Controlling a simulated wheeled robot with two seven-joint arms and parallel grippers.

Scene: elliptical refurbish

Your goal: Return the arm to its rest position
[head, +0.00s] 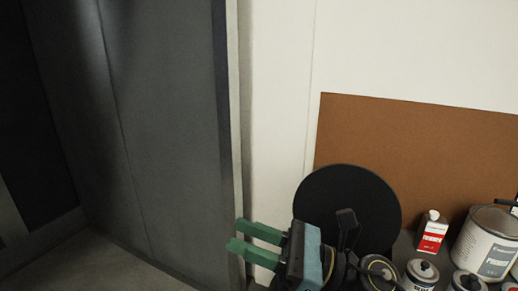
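My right gripper (237,234) is at the bottom middle of the head view, with two green fingers pointing left. A gap shows between the fingers and nothing is between them, so it is open and empty. Its blue-grey and black body lies to the right of the fingers, and the lower part of the arm is cut off by the bottom edge. The fingertips appear in front of the edge of a grey panel. My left gripper is not in view.
A black round disc (345,190) stands behind my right gripper. A brown board (420,130) is against the white wall. A red and white bottle (432,236), a large metal can (487,243) and small lidded containers (421,273) stand at lower right. A tall grey panel (165,120) fills the left.

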